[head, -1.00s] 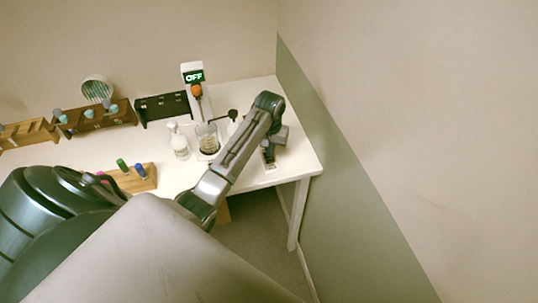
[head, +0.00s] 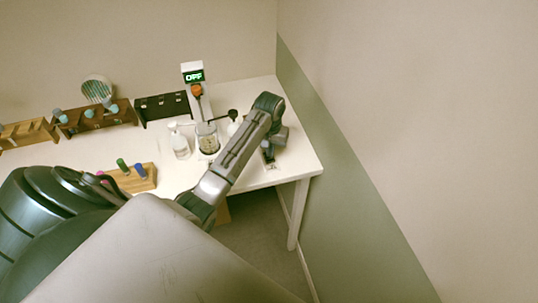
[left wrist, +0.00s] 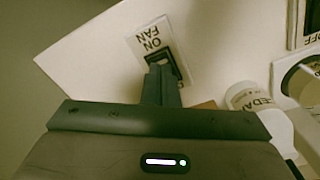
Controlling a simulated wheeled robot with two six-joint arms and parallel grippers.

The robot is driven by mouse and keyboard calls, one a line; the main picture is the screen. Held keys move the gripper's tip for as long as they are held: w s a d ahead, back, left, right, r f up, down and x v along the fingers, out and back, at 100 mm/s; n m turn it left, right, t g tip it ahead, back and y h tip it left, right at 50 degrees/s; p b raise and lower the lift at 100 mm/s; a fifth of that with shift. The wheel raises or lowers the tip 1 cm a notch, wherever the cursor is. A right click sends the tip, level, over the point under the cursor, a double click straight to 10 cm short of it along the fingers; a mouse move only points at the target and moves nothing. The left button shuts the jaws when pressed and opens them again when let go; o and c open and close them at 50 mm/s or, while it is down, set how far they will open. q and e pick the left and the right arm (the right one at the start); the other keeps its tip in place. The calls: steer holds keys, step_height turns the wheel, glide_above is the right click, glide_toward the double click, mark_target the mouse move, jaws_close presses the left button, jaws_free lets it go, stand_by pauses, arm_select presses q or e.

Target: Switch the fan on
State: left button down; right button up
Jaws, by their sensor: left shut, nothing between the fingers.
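The fan switch is a dark part on a pale plate (left wrist: 158,37) lettered "FAN" and "ON" in the left wrist view; the plate (head: 271,167) also shows near the table's right front in the head view. My left gripper (left wrist: 160,72) is shut and empty, its fingertips right at the switch's dark part and hiding some of it. I cannot tell whether they touch it or how it is set. In the head view that gripper (head: 268,152) points down over the plate. A round fan-like thing with a striped face (head: 97,89) stands at the back left. My right gripper is out of view.
A display (head: 194,76) at the back reads "OFF". A glass vessel (head: 207,140), a white pump bottle (head: 180,144) and a labelled white jar (left wrist: 246,96) stand left of the gripper in the head view. Racks (head: 163,107) line the back. The wall is close on the right.

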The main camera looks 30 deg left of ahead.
arm_select(q)
steer(key=shift+s+f, duration=0.1)
steer(key=shift+f, duration=0.75)
stand_by(0.3)
steer(key=shift+r, duration=0.1)
steer(key=shift+r+p, duration=0.5)
steer(key=shift+r, duration=2.95)
steer(key=shift+f, duration=0.1)
